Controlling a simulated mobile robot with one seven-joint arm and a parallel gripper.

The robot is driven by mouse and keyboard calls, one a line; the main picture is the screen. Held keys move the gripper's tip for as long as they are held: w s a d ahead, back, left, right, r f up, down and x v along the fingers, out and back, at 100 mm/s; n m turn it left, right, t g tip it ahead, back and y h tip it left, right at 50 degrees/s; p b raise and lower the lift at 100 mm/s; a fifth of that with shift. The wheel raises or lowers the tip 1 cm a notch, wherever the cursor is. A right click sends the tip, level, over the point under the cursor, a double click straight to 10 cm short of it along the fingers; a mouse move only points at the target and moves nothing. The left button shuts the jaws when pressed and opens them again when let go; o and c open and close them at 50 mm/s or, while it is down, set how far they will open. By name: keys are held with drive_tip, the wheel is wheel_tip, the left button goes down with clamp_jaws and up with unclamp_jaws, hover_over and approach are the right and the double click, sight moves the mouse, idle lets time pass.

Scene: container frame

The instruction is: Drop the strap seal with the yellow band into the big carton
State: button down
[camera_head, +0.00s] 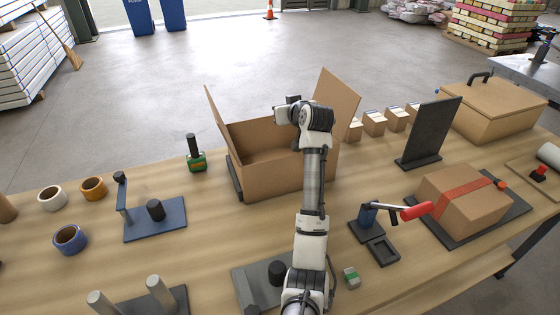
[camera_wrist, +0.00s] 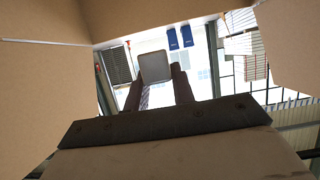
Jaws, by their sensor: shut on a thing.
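The big carton (camera_head: 275,182) stands open at the middle of the table with its flaps up. Its brown cardboard walls also fill the edges of the wrist view (camera_wrist: 40,95). My gripper (camera_wrist: 157,84) is shut on a small grey, square-faced piece, the likely strap seal (camera_wrist: 154,66). No yellow band shows on the face I see. In the head view my wrist is over the carton's opening, and the fingers and the held piece are hidden or too small to make out.
A small block with a green band (camera_head: 351,277) lies right of my arm. A dark upright plate (camera_head: 430,130) and a red-taped box (camera_head: 465,200) stand to the right. A green-and-black tool (camera_head: 195,155) stands left of the carton. Small boxes (camera_head: 374,123) line up behind.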

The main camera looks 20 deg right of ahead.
drive_tip(key=c, duration=1.1)
unclamp_jaws()
drive_tip(key=v, duration=1.3)
drive_tip(key=shift+s+r, duration=0.2)
drive_tip(key=shift+s, duration=0.15)
drive_tip(key=shift+f, duration=0.1)
